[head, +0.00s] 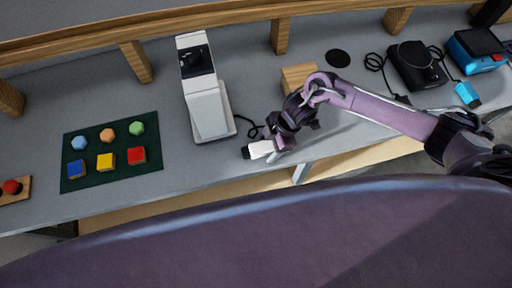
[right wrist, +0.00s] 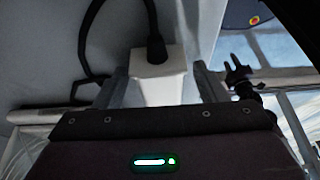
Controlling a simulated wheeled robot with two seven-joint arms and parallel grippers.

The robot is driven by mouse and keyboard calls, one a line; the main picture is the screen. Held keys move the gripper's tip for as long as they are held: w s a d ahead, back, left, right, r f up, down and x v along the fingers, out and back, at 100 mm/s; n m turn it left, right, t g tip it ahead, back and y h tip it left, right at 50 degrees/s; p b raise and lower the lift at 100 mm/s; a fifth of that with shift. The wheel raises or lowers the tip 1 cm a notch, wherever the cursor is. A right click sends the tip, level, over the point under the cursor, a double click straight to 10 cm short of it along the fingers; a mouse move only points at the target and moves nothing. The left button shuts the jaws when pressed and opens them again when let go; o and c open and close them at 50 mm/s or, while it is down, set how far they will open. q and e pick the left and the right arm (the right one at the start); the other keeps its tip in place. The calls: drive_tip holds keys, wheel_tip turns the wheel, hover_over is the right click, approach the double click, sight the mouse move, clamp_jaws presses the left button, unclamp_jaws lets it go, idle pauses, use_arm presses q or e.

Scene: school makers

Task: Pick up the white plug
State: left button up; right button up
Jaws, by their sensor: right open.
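The white plug (head: 260,149) lies near the front edge of the grey table, beside the tall white device. Its black cord curls up toward that device. My right gripper (head: 277,152) is at the plug, reaching in from the right. In the right wrist view the white plug (right wrist: 158,65) sits between the two fingers of my right gripper (right wrist: 160,82), with its black cord leaving the far end. The fingers stand on either side of it, and small gaps seem to show. My left gripper is in neither view.
A tall white device (head: 207,105) stands just left of the plug. A wooden block (head: 297,77) lies behind my right gripper. A green mat (head: 90,174) with several coloured pieces lies left. A black device (head: 416,65) and a blue device (head: 477,50) stand at the right.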

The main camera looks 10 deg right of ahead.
drive_tip(key=shift+c, duration=0.2)
drive_tip(key=c, duration=1)
drive_tip(key=shift+c, duration=0.2)
drive_tip(key=shift+r, duration=0.15)
wheel_tip(320, 180, up, 13)
drive_tip(key=b, duration=0.1)
wheel_tip(320, 180, up, 7)
drive_tip(key=p, duration=0.1)
hover_over(269, 144)
drive_tip(key=shift+s, duration=0.1)
